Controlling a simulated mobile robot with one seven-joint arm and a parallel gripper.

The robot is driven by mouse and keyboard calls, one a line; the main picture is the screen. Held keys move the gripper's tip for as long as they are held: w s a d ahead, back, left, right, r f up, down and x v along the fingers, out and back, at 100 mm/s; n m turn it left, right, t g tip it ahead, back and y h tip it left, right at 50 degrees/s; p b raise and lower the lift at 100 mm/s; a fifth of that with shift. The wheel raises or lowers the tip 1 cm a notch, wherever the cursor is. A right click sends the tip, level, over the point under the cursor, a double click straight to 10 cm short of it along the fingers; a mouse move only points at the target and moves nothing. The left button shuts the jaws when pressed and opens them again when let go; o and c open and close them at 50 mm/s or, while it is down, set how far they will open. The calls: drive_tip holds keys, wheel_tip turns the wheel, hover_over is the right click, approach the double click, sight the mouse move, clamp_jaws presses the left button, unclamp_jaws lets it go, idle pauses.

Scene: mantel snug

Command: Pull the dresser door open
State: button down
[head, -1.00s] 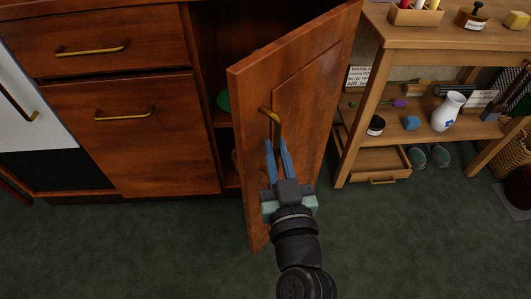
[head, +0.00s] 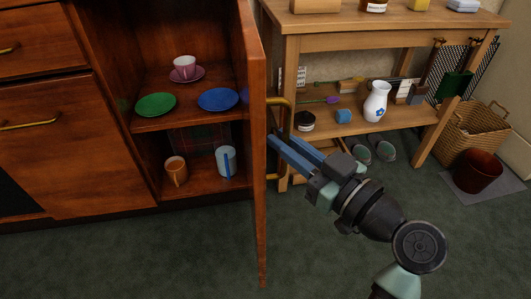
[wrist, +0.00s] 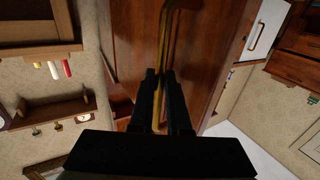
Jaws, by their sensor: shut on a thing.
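The dresser door (head: 252,120) is a reddish-brown wooden panel, swung wide and seen nearly edge-on in the head view. Its brass handle (head: 284,101) is on the face turned to the right. My gripper (head: 275,143) is at the lower part of that handle, its blue fingers shut on it. In the wrist view the handle (wrist: 168,45) runs down between the dark fingers (wrist: 163,80) against the door face. The dresser (head: 100,100) stands open at the left, its inside in plain view. The fingertips are partly hidden by the door edge.
A wooden side table (head: 400,40) with a white jug (head: 376,100) stands close right of the door. The floor in front is clear.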

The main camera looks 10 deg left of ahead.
drive_tip(key=shift+w+d+r+n+g+y+b, duration=0.1)
drive_tip(key=shift+w+d+n+g+y+b, duration=0.1)
drive_tip(key=shift+w+d+n+g+y, duration=0.3)
drive_tip(key=shift+w+d+g+b, duration=0.15)
drive_tip(key=shift+w+d, duration=0.1)
drive_tip(key=shift+d, duration=0.4)
drive_tip(key=c, duration=1.2)
unclamp_jaws()
drive_tip(key=shift+o, duration=0.2)
drive_tip(key=p+v, duration=0.4)
drive_tip(key=v, duration=0.9)
drive_tip(key=shift+p, duration=0.4)
